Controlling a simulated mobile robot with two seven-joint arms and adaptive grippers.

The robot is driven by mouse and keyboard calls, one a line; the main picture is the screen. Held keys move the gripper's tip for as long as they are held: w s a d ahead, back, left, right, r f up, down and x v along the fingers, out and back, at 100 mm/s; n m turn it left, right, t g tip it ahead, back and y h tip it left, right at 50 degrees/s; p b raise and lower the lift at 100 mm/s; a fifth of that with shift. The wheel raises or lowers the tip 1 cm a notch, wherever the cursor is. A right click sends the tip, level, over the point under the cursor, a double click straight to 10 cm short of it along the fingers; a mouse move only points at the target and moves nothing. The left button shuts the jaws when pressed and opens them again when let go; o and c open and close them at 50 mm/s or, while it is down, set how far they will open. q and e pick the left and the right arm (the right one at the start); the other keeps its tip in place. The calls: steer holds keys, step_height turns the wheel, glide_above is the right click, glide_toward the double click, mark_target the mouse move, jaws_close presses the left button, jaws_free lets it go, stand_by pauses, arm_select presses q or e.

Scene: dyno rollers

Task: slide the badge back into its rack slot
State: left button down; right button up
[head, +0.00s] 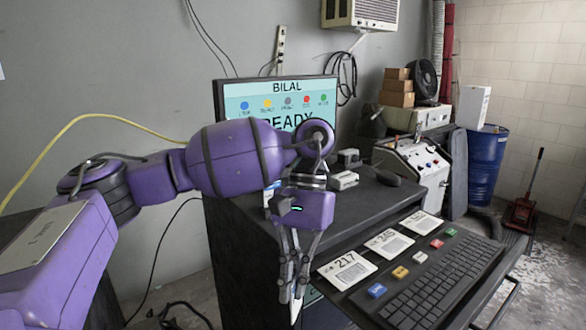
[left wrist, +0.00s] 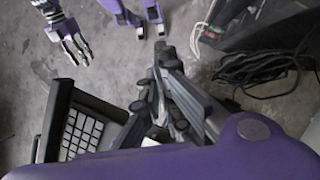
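My left gripper (head: 296,284) hangs fingers down in front of the desk, left of the keyboard tray. Its fingers are drawn together around a thin white piece (head: 297,309), seen almost edge on, that looks like the badge; its face is hidden. In the left wrist view the left fingers (left wrist: 165,88) are close together. A blue and white item (head: 270,192), partly hidden behind the gripper, stands at the desk's left edge; I cannot tell whether it belongs to the rack. No rack slot shows clearly. My right gripper (left wrist: 76,50) is open and empty over the floor.
Cards numbered 217 (head: 347,270) and 245 (head: 389,242), and a third card (head: 420,223), lie along the keyboard tray. Coloured keys and a keyboard (head: 440,285) lie beside them. A monitor (head: 275,105) stands behind. Cables (left wrist: 262,70) lie on the floor.

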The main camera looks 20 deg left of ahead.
arm_select(q)
steer(key=a+r+n+t+h, duration=0.3)
steer(key=a+r+n+h, duration=0.2)
steer(key=a+r+n, duration=0.65)
step_height(320, 180, up, 12)
steer(key=s+n+t, duration=0.2)
steer(key=n+t, duration=0.4)
steer(key=n, duration=0.5)
steer(key=shift+s+a, duration=0.3)
steer(key=shift+a, duration=0.05)
arm_select(e)
steer(key=s+a+f+g, duration=0.1)
steer(key=s+f, duration=0.4)
steer(key=shift+a+g, duration=0.15)
steer(key=shift+g, duration=0.15)
arm_select(q)
steer(key=shift+r+n, duration=0.25)
steer(key=shift+n, duration=0.2)
arm_select(e)
steer(key=shift+f, duration=0.1)
arm_select(q)
steer(key=shift+r+y, duration=0.15)
steer(key=shift+y, duration=0.15)
